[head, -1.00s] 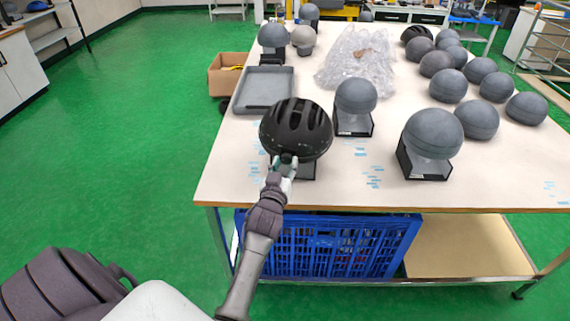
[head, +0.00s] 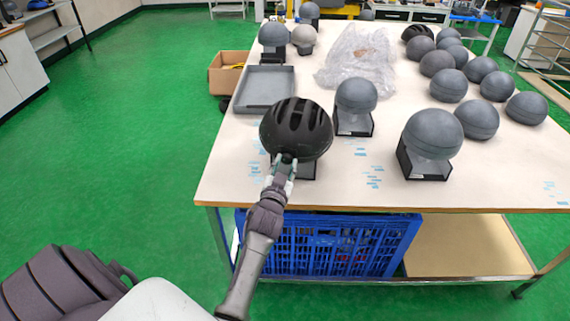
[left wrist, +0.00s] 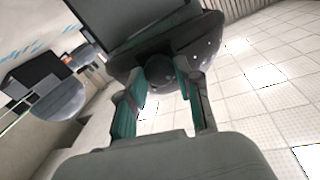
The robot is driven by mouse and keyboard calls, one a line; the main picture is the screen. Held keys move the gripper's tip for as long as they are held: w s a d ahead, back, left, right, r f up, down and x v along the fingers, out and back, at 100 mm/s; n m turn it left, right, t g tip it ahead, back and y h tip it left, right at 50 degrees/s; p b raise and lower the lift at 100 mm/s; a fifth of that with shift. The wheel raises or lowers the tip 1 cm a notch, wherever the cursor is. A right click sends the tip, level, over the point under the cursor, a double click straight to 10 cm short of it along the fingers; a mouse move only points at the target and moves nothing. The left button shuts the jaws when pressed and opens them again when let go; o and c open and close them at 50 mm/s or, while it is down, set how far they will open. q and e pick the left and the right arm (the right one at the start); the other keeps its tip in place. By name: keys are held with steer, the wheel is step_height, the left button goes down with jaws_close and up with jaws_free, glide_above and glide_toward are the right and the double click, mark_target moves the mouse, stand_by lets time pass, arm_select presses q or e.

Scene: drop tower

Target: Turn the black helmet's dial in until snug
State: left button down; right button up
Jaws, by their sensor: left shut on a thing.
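The black helmet (head: 297,128) with vents sits on a dark stand (head: 306,168) near the front left edge of the table. My left gripper (head: 283,164) reaches up to the helmet's near lower rim. In the left wrist view, the helmet (left wrist: 205,42) shows at the top, and the fingers of my left gripper (left wrist: 168,92) stand on either side of a round dark dial (left wrist: 162,72), shut on it. The dial's markings and how far it is turned cannot be made out. My right gripper is not in view.
Grey headforms on stands (head: 355,97) (head: 432,135) stand to the right of the helmet. A grey tray (head: 264,104) lies behind it, and a clear plastic bag (head: 350,70) lies farther back. A blue crate (head: 325,245) is under the table (head: 500,185).

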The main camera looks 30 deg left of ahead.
arm_select(q)
steer(key=m, duration=0.4)
steer(key=shift+m, duration=0.3)
steer(key=m, duration=0.4)
steer(key=shift+m, duration=0.3)
steer(key=c, duration=0.8)
jaws_free()
steer(key=shift+o, duration=0.2)
steer(key=v, duration=0.7)
steer(key=shift+s+d, duration=0.15)
steer(key=shift+s, duration=0.05)
